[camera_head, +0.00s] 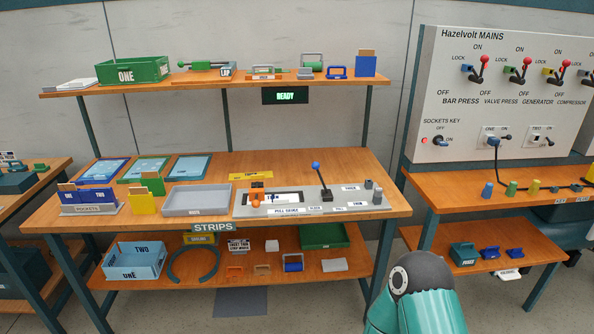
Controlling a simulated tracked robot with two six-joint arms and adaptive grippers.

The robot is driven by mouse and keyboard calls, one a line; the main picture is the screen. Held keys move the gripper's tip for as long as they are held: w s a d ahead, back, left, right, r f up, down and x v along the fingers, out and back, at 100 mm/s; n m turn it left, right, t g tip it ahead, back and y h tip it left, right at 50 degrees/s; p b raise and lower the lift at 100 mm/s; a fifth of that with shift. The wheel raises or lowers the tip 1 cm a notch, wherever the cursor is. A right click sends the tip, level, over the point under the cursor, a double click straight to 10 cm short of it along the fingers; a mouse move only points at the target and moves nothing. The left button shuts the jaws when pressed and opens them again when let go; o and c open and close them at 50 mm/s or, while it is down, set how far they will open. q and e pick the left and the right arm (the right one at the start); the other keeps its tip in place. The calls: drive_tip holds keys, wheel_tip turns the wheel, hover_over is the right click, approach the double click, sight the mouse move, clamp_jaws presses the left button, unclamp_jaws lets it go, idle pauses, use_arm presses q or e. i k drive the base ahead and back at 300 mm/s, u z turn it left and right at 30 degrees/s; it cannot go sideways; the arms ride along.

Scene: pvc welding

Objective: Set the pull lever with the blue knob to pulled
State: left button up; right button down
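The pull lever with the blue knob (316,166) stands on a grey panel (243,207) at the right part of the middle workbench. Its dark stick rises from a dark base (326,195) and tilts slightly to the left and back. Small labels sit on the panel in front of the lever, too small to read surely. A teal and dark grey link of my arm shows at the bottom right, apart from the lever and in front of the bench. Neither gripper shows, and nothing touches the lever.
A grey tray (196,211) lies left of the panel. Small grey posts (377,197) stand at its right end. An orange clamp-like piece (257,194) is on its left part. A shelf (205,80) overhangs behind. The Hazelvolt MAINS board (440,110) stands to the right.

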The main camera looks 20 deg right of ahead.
sight(314, 166)
drive_tip(key=i, duration=0.9)
